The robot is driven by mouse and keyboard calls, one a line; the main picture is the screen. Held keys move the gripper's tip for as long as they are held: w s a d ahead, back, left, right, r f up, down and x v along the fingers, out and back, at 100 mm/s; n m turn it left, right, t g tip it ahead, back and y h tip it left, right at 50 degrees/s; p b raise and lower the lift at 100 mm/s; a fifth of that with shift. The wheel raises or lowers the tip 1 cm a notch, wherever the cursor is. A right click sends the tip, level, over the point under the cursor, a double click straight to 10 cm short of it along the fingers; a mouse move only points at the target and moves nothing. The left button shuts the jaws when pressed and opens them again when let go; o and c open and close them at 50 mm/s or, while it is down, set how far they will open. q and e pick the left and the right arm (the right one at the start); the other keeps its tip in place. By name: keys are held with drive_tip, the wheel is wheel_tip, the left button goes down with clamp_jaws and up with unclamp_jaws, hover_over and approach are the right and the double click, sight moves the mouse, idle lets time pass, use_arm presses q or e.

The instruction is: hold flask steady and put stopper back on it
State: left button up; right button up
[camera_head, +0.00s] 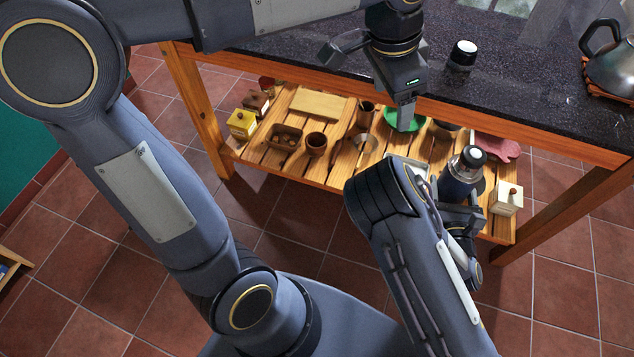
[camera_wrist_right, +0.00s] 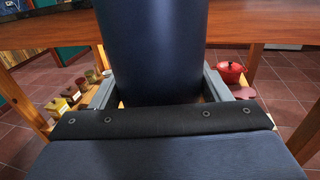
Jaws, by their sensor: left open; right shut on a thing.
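In the right wrist view the blue flask (camera_wrist_right: 152,50) fills the upper middle. My right gripper (camera_wrist_right: 158,90) is shut on it, one finger on each side. A small black cylinder with a white top (camera_head: 462,55), probably the stopper, stands on the dark tabletop. My left gripper (camera_head: 370,86) is open and empty at the table's front edge, left of the small cylinder, its fingers spread wide.
The dark stone tabletop (camera_head: 530,75) has a kettle (camera_head: 610,65) at the right. The slatted shelf below (camera_head: 255,150) holds several cups, boxes, a bowl and a green dish (camera_head: 388,117). The tabletop around the small cylinder is clear.

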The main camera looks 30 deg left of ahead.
use_arm(q)
drive_tip(key=s+a+f+n+t+h, duration=0.1)
drive_tip(key=s+a+f+n, duration=0.3)
drive_tip(key=s, duration=0.4)
drive_tip(key=s+a+f+n+t+h, duration=0.1)
drive_tip(key=s+a+f+n, duration=0.3)
drive_tip(key=s, duration=0.5)
drive_tip(key=shift+f+n+t+h, duration=0.4)
drive_tip(key=shift+f+n+t, duration=0.3)
drive_tip(key=shift+f+n, duration=0.45)
